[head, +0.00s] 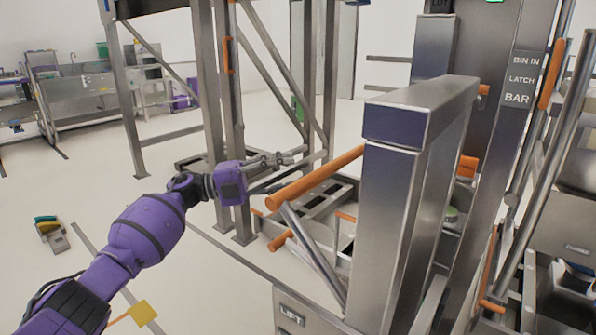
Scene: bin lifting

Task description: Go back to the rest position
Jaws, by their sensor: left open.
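My left arm reaches in from the lower left in the head view. Its left gripper (283,160) is open and empty, with its fingers extending right in front of the steel frame. An orange bar handle (315,178) is just right of and below the fingers; in the picture they look close, and I cannot tell the exact gap. My right gripper is not in view.
A broad steel post (385,220) stands right of centre, beside a column with a "BIN IN LATCH BAR" sign (519,79). A steel frame (207,90) rises behind my gripper. Open floor (60,185) shows on the left.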

